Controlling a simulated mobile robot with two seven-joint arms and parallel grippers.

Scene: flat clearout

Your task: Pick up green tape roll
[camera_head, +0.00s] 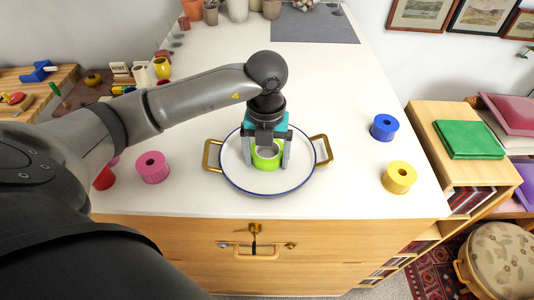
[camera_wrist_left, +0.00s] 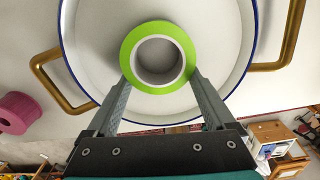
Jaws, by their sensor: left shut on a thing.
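The green tape roll (camera_head: 267,162) is a bright green ring with a pale core. It is inside the white round tray (camera_head: 240,176) with a blue rim and brass handles. My left gripper (camera_head: 267,158) points down from above with one finger on each side of the roll, shut on it. In the left wrist view the green tape roll (camera_wrist_left: 186,96) sits between the two fingertips (camera_wrist_left: 158,84), over the tray's white floor (camera_wrist_left: 215,30). I cannot tell whether the roll touches the tray. My right gripper is not in view.
A pink roll (camera_head: 153,167) and a red object (camera_head: 104,178) are left of the tray. A blue roll (camera_head: 384,127) and a yellow roll (camera_head: 398,177) stand to the right. Pots (camera_head: 238,10) and a grey mat (camera_head: 314,24) are at the back. The white counter behind the tray is clear.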

